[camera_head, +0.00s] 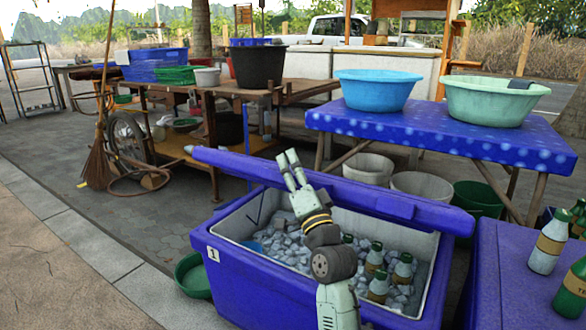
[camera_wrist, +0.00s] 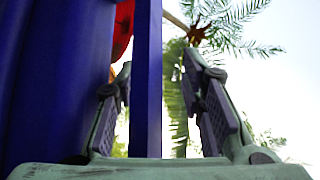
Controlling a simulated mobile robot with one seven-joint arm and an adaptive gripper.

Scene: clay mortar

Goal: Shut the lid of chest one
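Chest one (camera_head: 275,292) is a blue cooler with a white "1" label on its left front. It is open and shows ice and several green bottles inside. Its blue lid (camera_head: 380,201) is raised along the far side; its exact tilt is hard to tell. My gripper (camera_head: 288,157) points upward at the lid, left of its middle, with its fingers apart. In the wrist view, a blue strip of the lid (camera_wrist: 148,100) stands between the open fingers (camera_wrist: 158,72), with a gap visible on the right. Contact with the lid cannot be told.
A second blue chest (camera_head: 520,275) with bottles on top stands at the right. Behind is a table with a blue dotted cloth (camera_head: 430,128), bearing two basins. A wooden table (camera_head: 290,90) with tubs stands at the back left. Paving at the left front is clear.

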